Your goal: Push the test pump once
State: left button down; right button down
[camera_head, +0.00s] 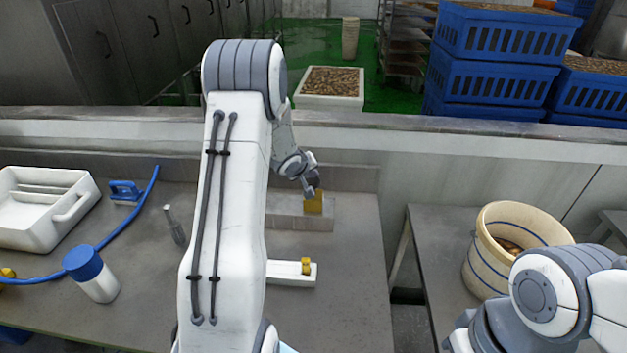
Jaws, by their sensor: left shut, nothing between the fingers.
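My left arm reaches forward over the grey table, and its gripper (310,190) is shut and empty. The gripper is at the top of a yellow block (314,206) that stands on a low grey box (285,212) at the back of the table. I cannot tell if the fingertips touch the block. Nearer to me lies a white bar (285,273) with a small yellow knob (306,266); my left arm hides its left part. I cannot tell which of these is the test pump. My right arm shows at the lower right, with its gripper out of view.
On the left are a white tray (40,238), a blue brush (125,190), a blue hose (130,220), a metal nozzle (174,225) and a blue-capped bottle (98,285). A wooden tub (480,265) stands on the right table. A raised ledge (440,133) runs behind.

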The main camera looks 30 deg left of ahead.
aim_at(313, 181)
pick_arm(q)
jog(key=shift+f+b, duration=0.85)
jog(key=shift+f, duration=0.6)
dwell(1.1)
jog(key=shift+s, duration=0.1)
jog(key=shift+r+p, duration=1.9)
jog(key=shift+p, duration=0.4)
notch_tip(313, 181, up, 5)
jog(key=p, duration=0.6)
jog(key=shift+r, duration=0.1)
